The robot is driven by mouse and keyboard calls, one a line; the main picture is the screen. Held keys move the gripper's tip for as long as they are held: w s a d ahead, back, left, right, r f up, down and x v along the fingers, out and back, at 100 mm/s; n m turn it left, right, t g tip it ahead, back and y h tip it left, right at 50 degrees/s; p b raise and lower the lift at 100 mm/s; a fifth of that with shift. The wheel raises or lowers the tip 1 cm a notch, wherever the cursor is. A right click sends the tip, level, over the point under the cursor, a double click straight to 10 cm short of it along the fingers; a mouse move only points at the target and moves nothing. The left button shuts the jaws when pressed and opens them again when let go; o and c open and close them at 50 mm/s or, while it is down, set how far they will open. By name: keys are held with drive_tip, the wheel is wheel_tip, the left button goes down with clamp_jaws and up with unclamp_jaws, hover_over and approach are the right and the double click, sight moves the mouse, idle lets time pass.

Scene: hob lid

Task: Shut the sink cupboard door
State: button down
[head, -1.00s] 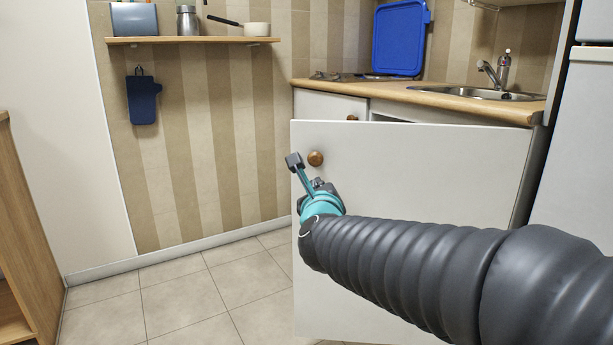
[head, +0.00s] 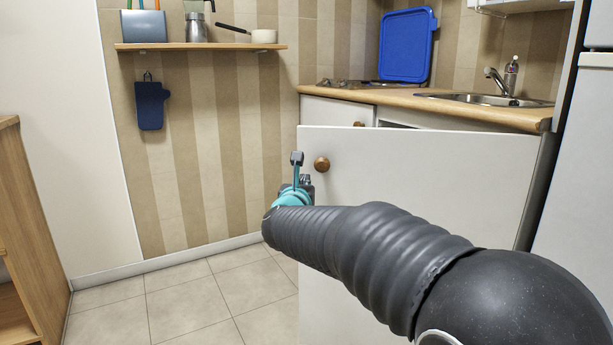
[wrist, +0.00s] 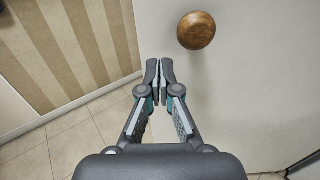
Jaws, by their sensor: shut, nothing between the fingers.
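The white sink cupboard door (head: 430,170) stands open under the counter, swung out towards me. Its round wooden knob (head: 322,164) sits near its upper left corner; the knob also shows in the wrist view (wrist: 196,30). My gripper (head: 297,158) is at the door's left edge, just left of and level with the knob. In the wrist view my gripper (wrist: 159,68) is shut and empty, with its fingertips close to the door's free edge, below and left of the knob. I cannot tell whether the fingertips touch the door. My arm hides the lower part of the door.
The sink (head: 490,99) and a blue hob lid (head: 406,45) are on the wooden counter (head: 400,96). A shelf (head: 200,46) and a dark blue oven mitt (head: 150,106) are on the striped wall. A wooden cabinet (head: 30,220) stands at left. The tiled floor (head: 190,305) between is clear.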

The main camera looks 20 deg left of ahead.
sight(308, 172)
drive_tip(key=shift+x, duration=2.2)
drive_tip(key=shift+p, duration=0.3)
